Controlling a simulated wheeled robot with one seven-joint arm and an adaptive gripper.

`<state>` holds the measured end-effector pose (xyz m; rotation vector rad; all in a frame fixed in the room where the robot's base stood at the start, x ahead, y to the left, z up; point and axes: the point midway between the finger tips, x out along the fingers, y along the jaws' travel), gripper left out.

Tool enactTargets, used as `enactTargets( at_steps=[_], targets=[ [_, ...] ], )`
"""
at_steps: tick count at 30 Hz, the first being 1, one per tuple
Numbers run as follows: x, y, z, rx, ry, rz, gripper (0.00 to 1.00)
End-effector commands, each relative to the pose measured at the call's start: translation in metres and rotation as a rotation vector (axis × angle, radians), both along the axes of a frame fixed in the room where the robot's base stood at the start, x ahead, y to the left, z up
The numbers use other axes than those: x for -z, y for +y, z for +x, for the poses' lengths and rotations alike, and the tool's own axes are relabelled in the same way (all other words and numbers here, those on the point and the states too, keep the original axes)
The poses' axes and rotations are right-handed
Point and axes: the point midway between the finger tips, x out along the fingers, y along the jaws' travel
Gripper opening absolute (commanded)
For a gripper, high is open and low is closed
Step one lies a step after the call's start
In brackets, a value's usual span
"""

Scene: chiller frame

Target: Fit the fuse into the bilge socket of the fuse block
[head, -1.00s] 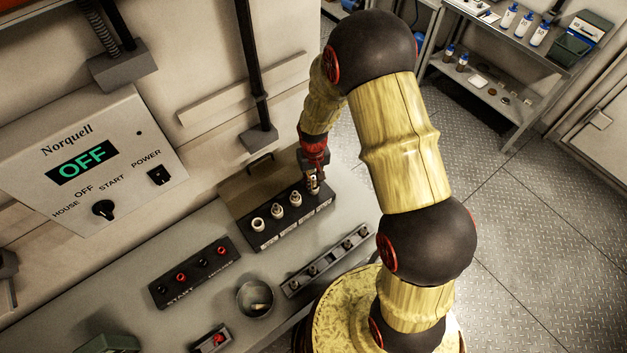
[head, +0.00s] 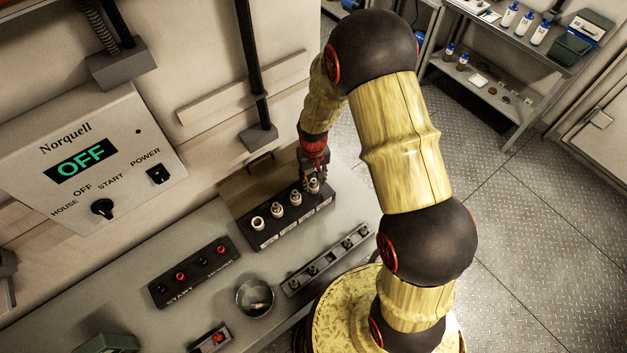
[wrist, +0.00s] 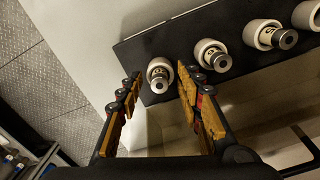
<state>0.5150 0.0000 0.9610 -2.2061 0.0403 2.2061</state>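The black fuse block (head: 268,238) stands on the grey bench with a row of several pale round sockets. Its labels are too small to read, so I cannot tell which socket is bilge. A fuse (wrist: 158,83) sits in the end socket, the rightmost in the head view; it looks upright in the pale ring. My gripper (head: 312,184) is right over this socket. In the wrist view my gripper (wrist: 160,76) is open, its fingers on either side of the fuse with gaps. Two neighbouring sockets hold fuses (wrist: 221,62) (wrist: 284,39). The leftmost socket (head: 258,223) looks empty.
A round metal dish (head: 240,303) with a small item stands on the bench. A strip with red and black posts (head: 195,272) and a grey clip rail (head: 328,262) lie near the block. The control panel (head: 90,160) reads OFF.

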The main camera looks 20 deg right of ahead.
Motion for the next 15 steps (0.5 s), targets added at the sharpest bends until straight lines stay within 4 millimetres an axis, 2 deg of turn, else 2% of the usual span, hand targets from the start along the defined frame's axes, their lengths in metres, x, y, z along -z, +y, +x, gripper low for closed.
enactTargets(
  at_steps=[15],
  targets=[
    [-0.093,0.000,0.001,0.000,-0.003,0.000,0.36]
  ],
)
